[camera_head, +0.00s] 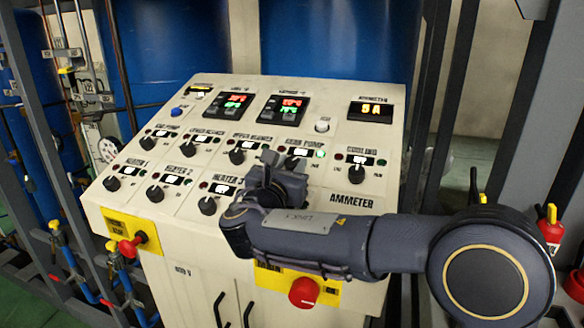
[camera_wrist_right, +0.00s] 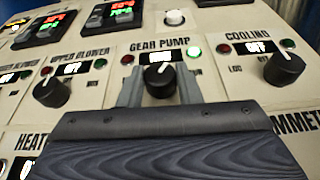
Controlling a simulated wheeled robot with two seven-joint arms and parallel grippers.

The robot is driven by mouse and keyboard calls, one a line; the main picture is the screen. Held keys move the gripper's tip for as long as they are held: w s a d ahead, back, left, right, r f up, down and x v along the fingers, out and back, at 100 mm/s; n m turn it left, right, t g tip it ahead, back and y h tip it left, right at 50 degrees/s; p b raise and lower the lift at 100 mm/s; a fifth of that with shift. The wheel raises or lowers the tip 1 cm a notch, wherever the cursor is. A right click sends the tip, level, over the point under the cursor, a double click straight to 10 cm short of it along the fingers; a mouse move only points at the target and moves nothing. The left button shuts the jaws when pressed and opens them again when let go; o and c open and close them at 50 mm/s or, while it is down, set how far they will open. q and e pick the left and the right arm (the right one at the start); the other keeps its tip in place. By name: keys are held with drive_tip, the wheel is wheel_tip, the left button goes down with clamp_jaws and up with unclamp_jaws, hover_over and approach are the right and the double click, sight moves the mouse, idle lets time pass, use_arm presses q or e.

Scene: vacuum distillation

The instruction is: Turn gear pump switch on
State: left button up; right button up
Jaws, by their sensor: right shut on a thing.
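The control panel (camera_head: 335,200) has a gear pump switch, a black rotary knob (camera_wrist_right: 160,80) with a white pointer mark, below the "GEAR PUMP" label (camera_wrist_right: 160,43). The pointer is up and slightly right in the right wrist view. The green lamp (camera_wrist_right: 194,52) beside its display (camera_wrist_right: 161,57) is brightly lit; the red lamp (camera_wrist_right: 127,59) is dim. The display text is too small to read surely. My right gripper (camera_head: 279,166) is shut on this knob, one finger on each side. In the head view the gripper hides the knob. My left gripper is not in view.
Neighbouring knobs are close: the upper blower knob (camera_wrist_right: 51,92) on the left and the cooling knob (camera_wrist_right: 284,68) on the right. A red emergency button (camera_head: 303,292) sits low on the panel's front, below my right arm. Blue tanks (camera_head: 340,40) and metal frames stand behind.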

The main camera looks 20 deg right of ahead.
drive_tip(key=m+g+h, duration=0.1)
drive_tip(key=m+g+h+p, duration=0.2)
drive_tip(key=m, duration=0.1)
drive_tip(key=shift+w+a+r, duration=0.15)
drive_tip(key=shift+a, duration=0.1)
drive_tip(key=shift+m+g+h+p, duration=1)
drive_tip(key=shift+m+g, duration=0.3)
drive_tip(key=shift+g, duration=0.1)
drive_tip(key=o, duration=1)
drive_tip(key=shift+w, duration=0.1)
drive_tip(key=shift+s+a+f, duration=0.2)
drive_tip(key=shift+s+a, duration=0.05)
drive_tip(key=shift+a, duration=0.2)
drive_tip(key=b+v, duration=0.1)
drive_tip(key=v, duration=0.5)
drive_tip(key=shift+s+a+b, duration=0.2)
drive_tip(key=shift+a+b, duration=0.1)
drive_tip(key=shift+a, duration=0.05)
